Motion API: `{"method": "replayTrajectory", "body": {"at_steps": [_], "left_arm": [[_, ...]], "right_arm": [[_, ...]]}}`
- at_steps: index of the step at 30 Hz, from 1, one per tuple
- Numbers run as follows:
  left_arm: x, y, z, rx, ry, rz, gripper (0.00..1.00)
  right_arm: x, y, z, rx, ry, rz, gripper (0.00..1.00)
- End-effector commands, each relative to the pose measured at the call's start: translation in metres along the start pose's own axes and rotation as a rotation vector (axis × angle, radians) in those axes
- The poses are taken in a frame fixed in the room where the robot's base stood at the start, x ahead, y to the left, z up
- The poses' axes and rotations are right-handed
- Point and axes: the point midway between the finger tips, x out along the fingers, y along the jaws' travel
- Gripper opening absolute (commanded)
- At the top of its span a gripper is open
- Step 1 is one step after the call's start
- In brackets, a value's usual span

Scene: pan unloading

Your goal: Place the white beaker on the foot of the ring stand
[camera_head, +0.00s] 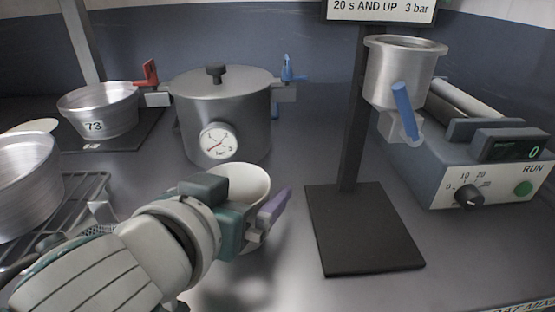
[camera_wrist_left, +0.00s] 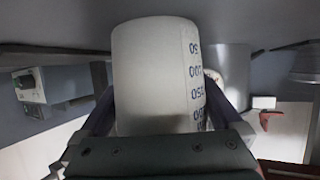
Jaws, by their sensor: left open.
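The white beaker (camera_head: 246,178) stands on the bench, left of the ring stand, partly hidden behind my left gripper (camera_head: 262,205). In the left wrist view the beaker (camera_wrist_left: 155,75) appears upside down, with dark volume marks on its side, between the two purple fingers of my left gripper (camera_wrist_left: 160,98). The jaws are open around it, and I cannot tell whether either finger touches it. The ring stand's foot (camera_head: 365,245) is a flat dark plate with a bare top. Its post (camera_head: 353,120) rises from the back of the plate. My right gripper is not in view.
A metal cup (camera_head: 402,75) with a blue handle hangs above the foot's right side. A pressure pot (camera_head: 221,105) stands behind the beaker. A control box (camera_head: 480,180) stands at the right. A pan marked 73 (camera_head: 100,110) and a wire rack (camera_head: 75,200) are at left.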

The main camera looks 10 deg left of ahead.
Motion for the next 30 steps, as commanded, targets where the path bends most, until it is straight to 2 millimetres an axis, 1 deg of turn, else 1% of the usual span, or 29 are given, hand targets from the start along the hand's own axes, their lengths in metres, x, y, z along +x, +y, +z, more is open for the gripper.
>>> {"method": "replayTrajectory", "body": {"at_steps": [3,4,20,21,26,30], "left_arm": [[-0.0004,0.0002,0.0000,-0.001,0.000,0.000,1.00],[-0.0004,0.0002,0.0000,-0.001,0.000,0.000,0.98],[-0.0007,0.0001,0.0001,-0.001,0.000,0.000,0.38],[-0.0007,0.0001,-0.0002,-0.001,0.000,0.000,0.36],[-0.0007,0.0001,-0.0002,-0.001,0.000,0.000,0.36],[-0.0023,0.0000,-0.0046,-0.001,0.001,0.000,0.36]], "right_arm": [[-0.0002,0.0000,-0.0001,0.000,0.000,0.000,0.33],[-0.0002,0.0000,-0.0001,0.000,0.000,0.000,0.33],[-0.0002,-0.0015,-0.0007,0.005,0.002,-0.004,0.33],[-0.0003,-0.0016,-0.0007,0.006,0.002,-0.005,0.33],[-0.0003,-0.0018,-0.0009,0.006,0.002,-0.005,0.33],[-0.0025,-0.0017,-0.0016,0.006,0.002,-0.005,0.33]]}}
